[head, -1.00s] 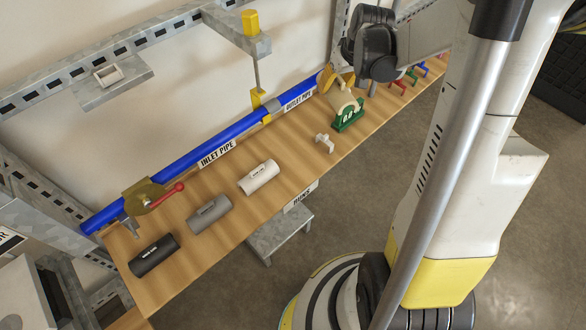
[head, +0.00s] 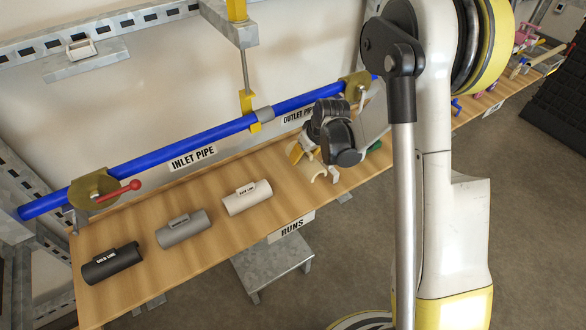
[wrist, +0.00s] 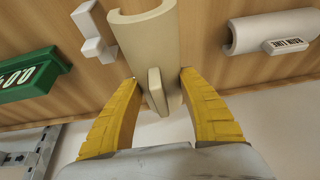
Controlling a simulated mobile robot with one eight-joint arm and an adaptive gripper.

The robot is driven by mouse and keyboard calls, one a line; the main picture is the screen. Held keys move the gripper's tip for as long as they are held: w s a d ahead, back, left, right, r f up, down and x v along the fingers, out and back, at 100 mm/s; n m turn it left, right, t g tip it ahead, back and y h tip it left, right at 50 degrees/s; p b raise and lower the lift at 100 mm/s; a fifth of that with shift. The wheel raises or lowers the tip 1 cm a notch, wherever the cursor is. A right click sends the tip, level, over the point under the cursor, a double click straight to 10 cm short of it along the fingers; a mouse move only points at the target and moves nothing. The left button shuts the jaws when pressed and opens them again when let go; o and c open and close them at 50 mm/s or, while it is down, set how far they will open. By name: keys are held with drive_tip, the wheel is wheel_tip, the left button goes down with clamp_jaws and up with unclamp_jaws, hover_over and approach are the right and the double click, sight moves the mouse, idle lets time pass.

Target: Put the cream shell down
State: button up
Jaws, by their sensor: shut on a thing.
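My gripper (wrist: 158,78) is shut on the cream shell (wrist: 150,35) in the wrist view. Its yellow fingers sit on either side of the shell's near end, with a flat raised tab between them. The shell is a half-round trough, lying lengthwise away from the gripper over the wooden shelf. In the head view my gripper (head: 303,152) is low over the shelf, right of the white half-pipe, and its dark body hides much of the shell. I cannot tell whether the shell touches the wood.
The wooden shelf (head: 212,232) carries black (head: 111,263), grey (head: 184,229) and white (head: 247,197) half-pipes. A small white bracket (wrist: 95,35) and a green block (wrist: 30,75) lie left of the shell in the wrist view. The blue pipe (head: 150,166) runs along the back.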

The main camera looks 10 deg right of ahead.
drive_tip(key=w+f, duration=0.2)
drive_tip(key=w, duration=0.1)
drive_tip(key=w+a+f+b, duration=0.1)
drive_tip(key=shift+w, duration=0.15)
wheel_tip(320, 180, down, 4)
drive_tip(key=shift+r+b, duration=0.1)
drive_tip(key=shift+b, duration=1.05)
drive_tip(key=shift+r, duration=0.1)
drive_tip(key=o, duration=0.9)
drive_tip(key=shift+o, duration=0.2)
